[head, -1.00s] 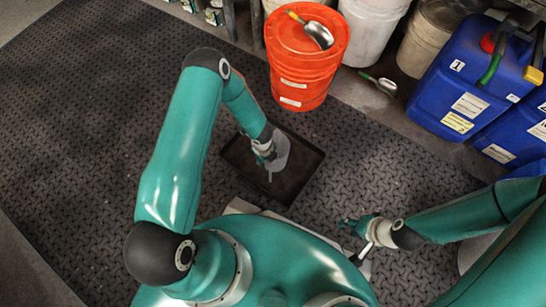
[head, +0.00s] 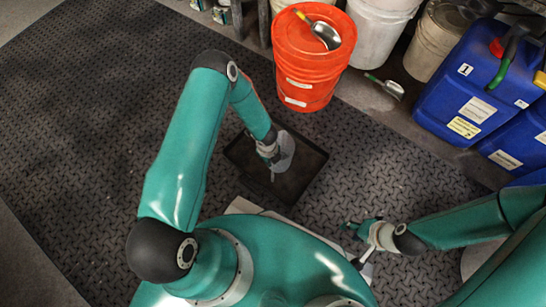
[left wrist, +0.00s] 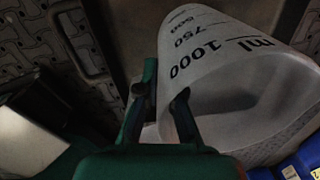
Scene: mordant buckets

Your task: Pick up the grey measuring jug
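The grey measuring jug (head: 286,149) stands over the dark tray on the floor, partly hidden by my left gripper (head: 271,164). The left wrist view shows the jug (left wrist: 222,50) large, with its mouth toward the camera and "ml 1000" and "750" marks on its side. My left gripper (left wrist: 163,85) is at the jug's rim. Its two fingers are apart, one outside the jug and the other over its mouth; I cannot tell whether they touch the wall. My right gripper (head: 352,240) is open and empty, away to the right.
The dark tray (head: 312,172) lies on the patterned mat. An orange bucket (head: 309,75) with a scoop (head: 326,35) on its lid stands behind it. The mat's left side is clear.

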